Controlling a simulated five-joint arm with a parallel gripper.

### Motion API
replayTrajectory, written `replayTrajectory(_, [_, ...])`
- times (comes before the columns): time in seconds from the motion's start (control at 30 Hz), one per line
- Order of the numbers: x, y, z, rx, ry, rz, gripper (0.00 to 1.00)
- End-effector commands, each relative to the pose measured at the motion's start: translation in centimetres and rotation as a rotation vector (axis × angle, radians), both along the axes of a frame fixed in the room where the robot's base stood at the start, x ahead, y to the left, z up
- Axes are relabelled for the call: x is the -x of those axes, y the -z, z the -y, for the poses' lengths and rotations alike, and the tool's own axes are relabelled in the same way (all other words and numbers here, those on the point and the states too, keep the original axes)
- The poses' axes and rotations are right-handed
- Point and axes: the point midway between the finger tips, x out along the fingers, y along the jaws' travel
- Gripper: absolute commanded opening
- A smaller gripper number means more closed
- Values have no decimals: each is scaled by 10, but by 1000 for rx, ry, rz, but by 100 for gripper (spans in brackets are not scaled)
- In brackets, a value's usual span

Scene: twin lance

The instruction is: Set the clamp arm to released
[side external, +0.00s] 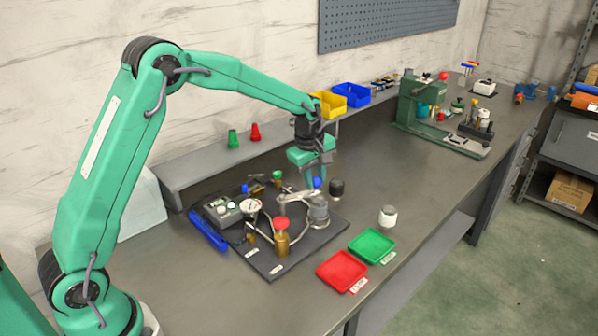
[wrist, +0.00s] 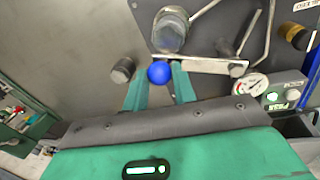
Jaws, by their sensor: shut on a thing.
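The clamp arm is a pale metal bar with a round blue knob on one end. In the side view the bar (side external: 293,196) lies about level over the dark fixture plate (side external: 272,262), with its knob (side external: 317,183) toward the right. In the wrist view the bar (wrist: 212,65) runs across the upper middle, and the blue knob (wrist: 159,73) sits between my two green fingers. My gripper (side external: 316,180) points down and is shut on the knob; it also shows in the wrist view (wrist: 160,82). The fingers partly hide the knob in the side view.
A pressure gauge (side external: 250,206), a red-topped brass valve (side external: 282,238) and a metal cylinder (side external: 318,212) crowd the plate. A dark knob (side external: 336,188) stands close to my fingers. Red (side external: 342,271) and green (side external: 371,245) trays lie in front.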

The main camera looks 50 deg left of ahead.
Motion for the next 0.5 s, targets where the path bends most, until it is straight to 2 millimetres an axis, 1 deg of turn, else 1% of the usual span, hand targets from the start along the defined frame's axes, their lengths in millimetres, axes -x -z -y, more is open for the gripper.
replayTrajectory(0.03, [-1, 0, -6, 6, -44, -1, 0])
replayTrajectory(0.5, [-5, 0, -43, 73, -455, 4, 0])
